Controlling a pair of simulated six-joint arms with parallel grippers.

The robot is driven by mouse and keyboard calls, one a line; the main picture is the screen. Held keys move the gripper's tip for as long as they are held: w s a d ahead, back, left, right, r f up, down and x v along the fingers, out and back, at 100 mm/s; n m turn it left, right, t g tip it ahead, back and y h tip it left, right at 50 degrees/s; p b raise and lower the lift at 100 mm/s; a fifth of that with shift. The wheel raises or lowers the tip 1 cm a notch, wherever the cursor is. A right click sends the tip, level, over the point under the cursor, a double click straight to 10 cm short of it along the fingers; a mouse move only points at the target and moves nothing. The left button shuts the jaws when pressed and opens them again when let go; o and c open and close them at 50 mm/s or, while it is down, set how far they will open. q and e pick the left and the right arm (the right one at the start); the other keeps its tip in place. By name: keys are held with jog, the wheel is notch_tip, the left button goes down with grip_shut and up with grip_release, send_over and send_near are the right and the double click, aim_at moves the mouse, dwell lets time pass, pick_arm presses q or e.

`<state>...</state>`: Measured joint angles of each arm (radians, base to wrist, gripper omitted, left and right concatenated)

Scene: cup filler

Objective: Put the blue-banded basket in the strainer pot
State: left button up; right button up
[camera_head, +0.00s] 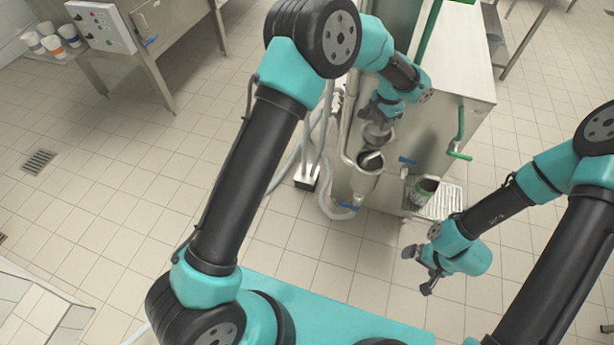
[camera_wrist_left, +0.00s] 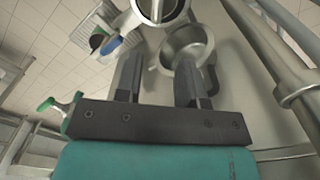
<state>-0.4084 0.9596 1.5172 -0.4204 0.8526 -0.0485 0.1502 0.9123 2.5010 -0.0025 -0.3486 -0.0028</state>
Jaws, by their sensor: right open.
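My left gripper (camera_head: 376,112) is over the front of the steel machine; in the left wrist view its fingers (camera_wrist_left: 158,82) are apart with nothing clearly gripped. A steel bowl-shaped vessel (camera_head: 378,135) is just below it; in the left wrist view this vessel (camera_wrist_left: 185,48) lies beyond the fingertips, partly behind the right-hand finger. A deeper steel pot (camera_head: 368,180) with a dark inside is below that, its rim (camera_wrist_left: 160,18) cut by the top of the wrist view. No blue band shows, so I cannot tell which vessel is the basket. My right gripper (camera_head: 425,270) is open and empty over the floor.
A green-banded cup (camera_head: 424,190) with a dark inside stands on the drip tray (camera_head: 446,201). Green and blue-handled valves stick out of the machine (camera_head: 437,118). Pipes and hoses stand left of the pot. Several cups are on a far-left shelf. Open tiled floor lies in front.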

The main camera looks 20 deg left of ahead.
pick_arm(q)
jog(key=s+a+f+n+h, duration=0.2)
jog(key=s+a+f, duration=0.55)
jog(key=f, duration=0.35)
jog(key=s+a+f+n, duration=0.3)
jog(key=s+a, duration=0.2)
jog(key=s, duration=0.3)
jog(key=s+a+f+n+h, duration=0.1)
jog(key=s+a+f+n, duration=0.1)
jog(key=s+a, duration=0.3)
jog(key=s+a+f+n, duration=0.3)
jog(key=s+a+f, duration=0.1)
jog(key=s, duration=0.8)
jog(key=shift+a+n+t+h, duration=0.3)
jog(key=shift+a+t+h, duration=0.1)
